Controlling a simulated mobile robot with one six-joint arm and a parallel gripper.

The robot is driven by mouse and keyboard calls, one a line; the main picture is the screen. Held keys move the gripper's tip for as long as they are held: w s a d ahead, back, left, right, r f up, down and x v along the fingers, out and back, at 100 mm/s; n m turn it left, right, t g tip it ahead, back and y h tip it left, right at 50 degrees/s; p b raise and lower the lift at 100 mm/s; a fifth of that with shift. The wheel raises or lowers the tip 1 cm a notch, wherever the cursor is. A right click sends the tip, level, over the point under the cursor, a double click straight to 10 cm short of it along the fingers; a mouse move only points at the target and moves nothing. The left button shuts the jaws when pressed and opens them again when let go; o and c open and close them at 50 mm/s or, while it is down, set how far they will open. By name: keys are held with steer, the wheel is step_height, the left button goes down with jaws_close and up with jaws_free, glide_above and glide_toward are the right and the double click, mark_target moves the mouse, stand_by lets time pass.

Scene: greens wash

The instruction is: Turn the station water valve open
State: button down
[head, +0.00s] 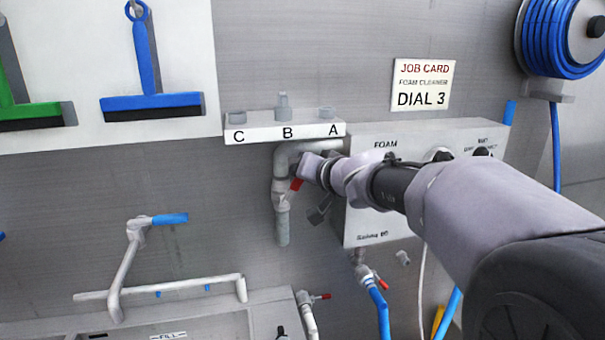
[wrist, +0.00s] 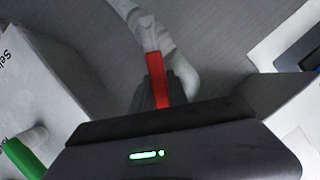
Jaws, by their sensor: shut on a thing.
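A grey pipe (head: 282,190) runs down the wall under the white lettered shelf, with a valve on it that has a red lever (head: 297,184). In the wrist view the red lever (wrist: 155,72) stands out from the pale pipe (wrist: 150,32) and runs down between the dark ribbed finger pads. My gripper (head: 306,186) is at the pipe, shut on the red lever. The lever's far end is hidden by the gripper body in the wrist view. My arm hides part of the foam box in the head view.
A shelf (head: 262,132) marked C, B, A is just above my gripper. The foam box (head: 380,226) is close behind my arm. A sink (head: 195,322) with a blue-handled tap (head: 170,219) is lower left. Other red-handled valves (head: 381,284) sit below. A hose reel (head: 560,35) hangs upper right.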

steer(key=c, duration=1.3)
jaws_free()
steer(key=p+v, duration=0.1)
steer(key=v, duration=1.6)
steer(key=shift+s, duration=0.25)
